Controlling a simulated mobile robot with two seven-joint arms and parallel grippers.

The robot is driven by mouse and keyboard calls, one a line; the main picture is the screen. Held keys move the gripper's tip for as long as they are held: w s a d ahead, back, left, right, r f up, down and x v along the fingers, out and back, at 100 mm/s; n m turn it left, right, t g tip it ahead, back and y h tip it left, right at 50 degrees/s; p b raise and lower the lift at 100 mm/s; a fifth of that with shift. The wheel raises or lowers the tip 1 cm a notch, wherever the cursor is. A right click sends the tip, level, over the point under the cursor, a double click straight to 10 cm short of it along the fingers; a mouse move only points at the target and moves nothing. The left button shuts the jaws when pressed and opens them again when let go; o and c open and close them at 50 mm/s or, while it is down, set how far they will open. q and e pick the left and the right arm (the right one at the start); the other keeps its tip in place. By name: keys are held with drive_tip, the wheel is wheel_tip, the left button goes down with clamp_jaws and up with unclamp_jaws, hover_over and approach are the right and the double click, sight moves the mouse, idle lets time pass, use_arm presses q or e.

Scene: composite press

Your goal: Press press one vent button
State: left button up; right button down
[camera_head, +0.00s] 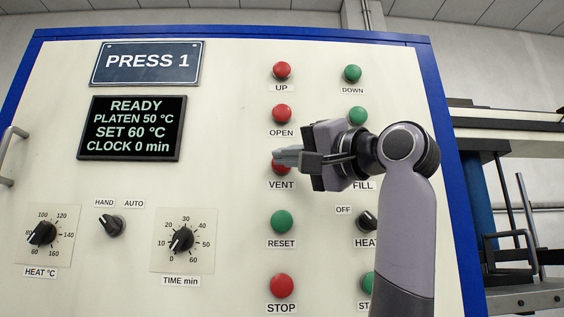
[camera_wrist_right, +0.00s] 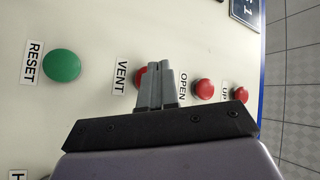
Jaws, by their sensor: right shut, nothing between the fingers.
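The red VENT button (camera_head: 281,168) of Press 1 sits above its VENT label on the white panel (camera_head: 230,255). In the head view my right gripper (camera_head: 276,157) is shut and empty, and its fingertips overlap the upper part of this button. The right wrist view shows the VENT button (camera_wrist_right: 140,77) partly hidden behind my shut fingers (camera_wrist_right: 160,66). I cannot tell whether the fingertips touch it. My left gripper is not in view.
The red OPEN button (camera_head: 281,114) is above and the green RESET button (camera_head: 282,222) below. My right arm covers part of the right column of controls. The display (camera_head: 132,128) reads READY, platen 50 °C, set 60 °C, clock 0 min.

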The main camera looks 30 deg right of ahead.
idle(0.4)
drive_tip(key=shift+w+d, duration=0.2)
drive_tip(key=shift+w, duration=0.2)
drive_tip(key=shift+w+d+p, duration=0.25)
drive_tip(key=shift+w+p, duration=0.25)
drive_tip(key=shift+w, duration=0.05)
idle(0.7)
idle(0.4)
drive_tip(key=shift+s+a+b, duration=0.25)
drive_tip(key=shift+s, duration=0.2)
drive_tip(key=shift+s+a+b, duration=0.2)
drive_tip(key=shift+s+b, duration=0.05)
drive_tip(key=shift+s, duration=0.2)
drive_tip(key=shift+s, duration=0.1)
drive_tip(key=shift+s+a+b, duration=0.35)
drive_tip(key=shift+s, duration=0.35)
drive_tip(key=shift+s+a+b, duration=0.3)
drive_tip(key=shift+s+a, duration=0.1)
drive_tip(key=shift+s, duration=0.35)
drive_tip(key=shift+s+a+b, duration=0.35)
drive_tip(key=shift+s, duration=0.35)
